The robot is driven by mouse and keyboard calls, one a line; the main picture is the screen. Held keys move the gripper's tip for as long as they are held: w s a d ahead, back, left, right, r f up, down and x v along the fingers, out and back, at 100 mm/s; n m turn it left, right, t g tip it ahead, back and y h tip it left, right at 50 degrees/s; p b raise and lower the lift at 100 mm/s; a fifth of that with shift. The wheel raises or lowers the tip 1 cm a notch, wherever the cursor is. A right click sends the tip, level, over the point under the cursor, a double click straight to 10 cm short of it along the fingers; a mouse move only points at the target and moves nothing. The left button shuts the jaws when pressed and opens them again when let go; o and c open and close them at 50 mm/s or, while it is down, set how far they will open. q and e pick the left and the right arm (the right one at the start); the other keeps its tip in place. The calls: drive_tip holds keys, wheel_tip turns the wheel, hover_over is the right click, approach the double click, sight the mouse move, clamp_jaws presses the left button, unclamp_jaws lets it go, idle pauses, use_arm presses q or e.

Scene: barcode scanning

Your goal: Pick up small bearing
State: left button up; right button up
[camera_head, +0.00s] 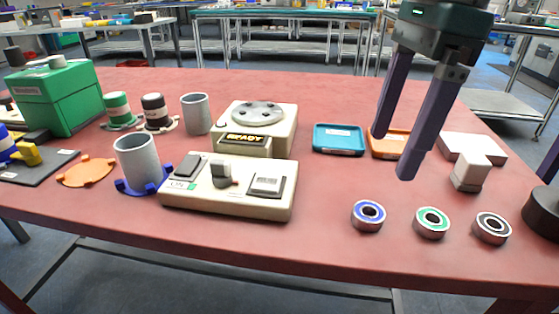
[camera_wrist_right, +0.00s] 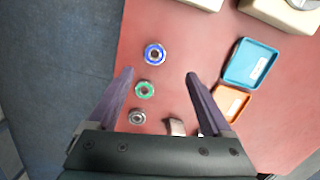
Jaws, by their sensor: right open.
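Three ring-shaped bearings lie in a row near the table's front edge: one with a blue ring (camera_head: 368,226), one with a green ring (camera_head: 432,233) and one with a dark ring (camera_head: 491,240). In the right wrist view the blue (camera_wrist_right: 154,45), green (camera_wrist_right: 145,97) and dark (camera_wrist_right: 137,122) bearings also show; the dark one looks smallest there. My right gripper (camera_head: 392,155) is open and empty, above the table, higher than the bearings and apart from them. It also shows in the wrist view (camera_wrist_right: 160,73). My left gripper is not in view.
A teal tray (camera_head: 339,151) and an orange tray (camera_head: 384,153) lie behind the bearings. A white device (camera_head: 470,171) stands at right, and a dark round object (camera_head: 543,213) at the right edge. A beige control box (camera_head: 228,199) is left of the bearings, with bare red table between.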

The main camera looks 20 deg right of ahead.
sight(369, 211)
drive_tip(key=f, duration=0.2)
drive_tip(key=a+f, duration=0.1)
drive_tip(key=f, duration=0.2)
drive_tip(key=f+b, duration=0.1)
drive_tip(key=f, duration=0.2)
drive_tip(key=shift+s+a+f, duration=0.15)
drive_tip(key=shift+s+f, duration=0.1)
drive_tip(key=shift+s, duration=0.05)
clamp_jaws()
